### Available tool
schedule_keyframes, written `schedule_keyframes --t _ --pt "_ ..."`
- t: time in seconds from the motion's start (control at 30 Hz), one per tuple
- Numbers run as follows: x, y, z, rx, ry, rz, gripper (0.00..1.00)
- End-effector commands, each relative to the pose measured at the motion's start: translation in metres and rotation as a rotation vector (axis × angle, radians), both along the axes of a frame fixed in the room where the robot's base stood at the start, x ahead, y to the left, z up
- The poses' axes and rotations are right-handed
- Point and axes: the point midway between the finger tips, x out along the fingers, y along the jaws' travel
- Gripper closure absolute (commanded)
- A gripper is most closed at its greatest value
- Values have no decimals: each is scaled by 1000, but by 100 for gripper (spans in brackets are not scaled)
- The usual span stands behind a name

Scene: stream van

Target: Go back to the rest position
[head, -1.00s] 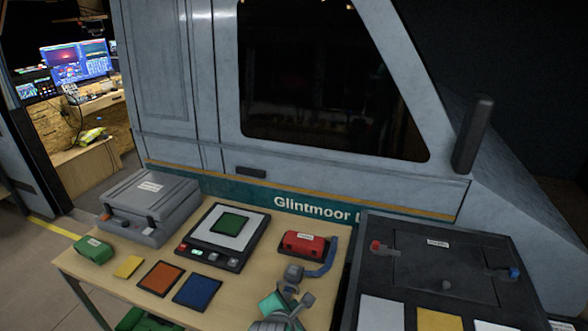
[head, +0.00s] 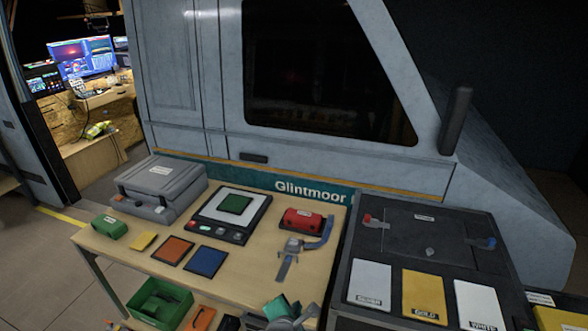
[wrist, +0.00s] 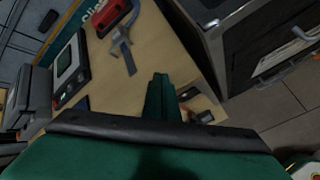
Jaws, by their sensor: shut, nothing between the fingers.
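My gripper (head: 277,306) shows at the bottom of the head view, near the front edge of the wooden table (head: 135,262). Its teal fingers are together and hold nothing. In the wrist view the closed green fingers of my gripper (wrist: 160,80) point toward the table's right end. The grey tool with a blue strap (head: 290,255) lies on the table, apart from the fingers. My arm hides part of the table's lower front.
The table holds a grey case (head: 160,185), a scale-like device (head: 230,215), a red box (head: 303,219), a green box (head: 109,227) and coloured squares. A black cabinet (head: 420,250) stands at the right. A green bin (head: 158,303) sits below. A van wall stands behind.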

Motion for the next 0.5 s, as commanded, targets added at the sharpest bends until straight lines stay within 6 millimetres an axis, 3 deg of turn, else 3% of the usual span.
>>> schedule_keyframes --t 0.33,0.5 --pt "-23 -17 -30 112 -92 -105 100" --pt "-48 -27 -53 236 -165 -185 100"
